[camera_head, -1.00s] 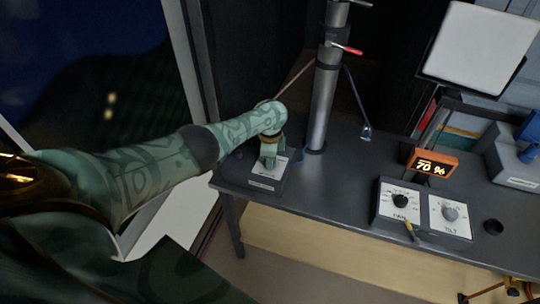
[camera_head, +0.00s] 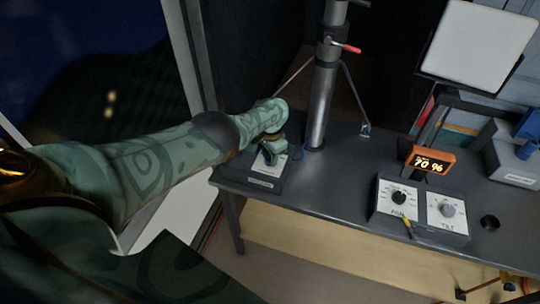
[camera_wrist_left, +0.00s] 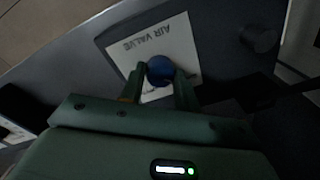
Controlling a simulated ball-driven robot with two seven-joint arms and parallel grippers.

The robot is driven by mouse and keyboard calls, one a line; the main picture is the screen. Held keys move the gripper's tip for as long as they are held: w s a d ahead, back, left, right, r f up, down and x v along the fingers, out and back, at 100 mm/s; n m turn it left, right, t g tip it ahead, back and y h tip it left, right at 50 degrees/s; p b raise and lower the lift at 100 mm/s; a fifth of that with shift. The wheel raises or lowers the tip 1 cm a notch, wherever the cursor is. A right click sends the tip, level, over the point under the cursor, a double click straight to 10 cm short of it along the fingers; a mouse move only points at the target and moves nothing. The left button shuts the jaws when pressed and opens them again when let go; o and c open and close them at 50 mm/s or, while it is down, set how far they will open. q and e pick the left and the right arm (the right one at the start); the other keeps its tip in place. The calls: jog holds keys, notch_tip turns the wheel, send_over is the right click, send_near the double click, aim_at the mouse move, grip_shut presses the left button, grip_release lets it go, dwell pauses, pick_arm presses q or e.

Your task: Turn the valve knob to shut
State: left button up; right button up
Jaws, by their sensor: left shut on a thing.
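The valve knob (camera_wrist_left: 160,69) is blue and round, on a white plate lettered "AIR VALVE" (camera_wrist_left: 152,42) in the left wrist view. My left gripper (camera_wrist_left: 160,76) is shut on the knob, one finger on each side of it. In the head view the valve box (camera_head: 262,178) stands at the left end of the dark table, and my left gripper (camera_head: 270,155) reaches down onto it. There the gripper and arm hide most of the knob. My right gripper is in neither view.
A metal mast (camera_head: 320,105) with a red lever stands right behind the valve box. The table between is clear.

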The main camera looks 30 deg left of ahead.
pick_arm(q)
jog(key=shift+n, duration=0.3)
jog(key=o, duration=1)
jog(key=shift+c, duration=0.2)
jog(key=shift+r, duration=0.15)
notch_tip(320, 180, up, 16)
jog(key=p, duration=1.5)
jog(key=shift+d+p, duration=0.3)
jog(key=shift+p, duration=0.05)
